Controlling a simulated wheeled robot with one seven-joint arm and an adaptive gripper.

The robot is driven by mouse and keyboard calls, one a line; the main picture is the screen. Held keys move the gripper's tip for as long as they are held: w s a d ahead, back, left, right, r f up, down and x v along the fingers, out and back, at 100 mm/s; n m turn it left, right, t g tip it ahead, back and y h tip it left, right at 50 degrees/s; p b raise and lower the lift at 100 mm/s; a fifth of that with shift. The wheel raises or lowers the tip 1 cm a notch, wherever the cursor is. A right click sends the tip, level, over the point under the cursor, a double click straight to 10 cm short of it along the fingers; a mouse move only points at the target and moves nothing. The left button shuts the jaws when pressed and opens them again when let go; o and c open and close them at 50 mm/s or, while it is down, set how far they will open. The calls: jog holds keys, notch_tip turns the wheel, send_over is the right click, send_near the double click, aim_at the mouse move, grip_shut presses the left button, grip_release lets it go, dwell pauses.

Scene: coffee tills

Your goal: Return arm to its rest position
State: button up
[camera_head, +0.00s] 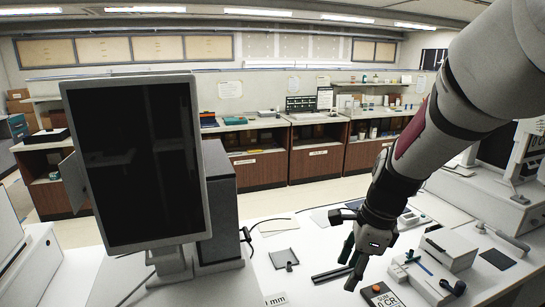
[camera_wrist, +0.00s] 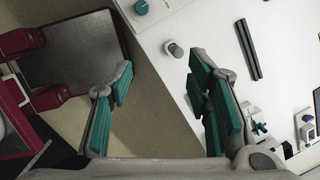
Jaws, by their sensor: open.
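My gripper (camera_head: 352,262) hangs at the end of my arm, over the white counter (camera_head: 310,240) right of centre in the head view. Its fingers point down. In the wrist view its two teal-padded fingers (camera_wrist: 160,95) stand wide apart with nothing between them. The counter's edge (camera_wrist: 165,85) runs between the fingers in that view. My arm comes in from the upper right of the head view and hides part of the counter and the room behind.
A large dark monitor (camera_head: 133,165) stands at left. Two dark bars (camera_head: 335,273) lie on the counter left of my gripper; they also show in the wrist view (camera_wrist: 248,50). A white box (camera_head: 447,248) stands to the right. Wooden cabinets (camera_head: 318,160) line the back.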

jog(key=s+d+r+n+t+h, duration=0.1)
jog(key=s+r+n+t, duration=0.1)
jog(key=s+r+n, duration=0.5)
jog(key=s+d+r+n+t+h, duration=0.1)
jog(key=s+r+n+t, duration=0.1)
jog(key=s+r+n, duration=0.5)
jog(key=shift+s+r+n, duration=0.4)
jog(key=shift+s+n, duration=2.1)
jog(key=shift+n, duration=0.7)
jog(key=shift+d, duration=0.1)
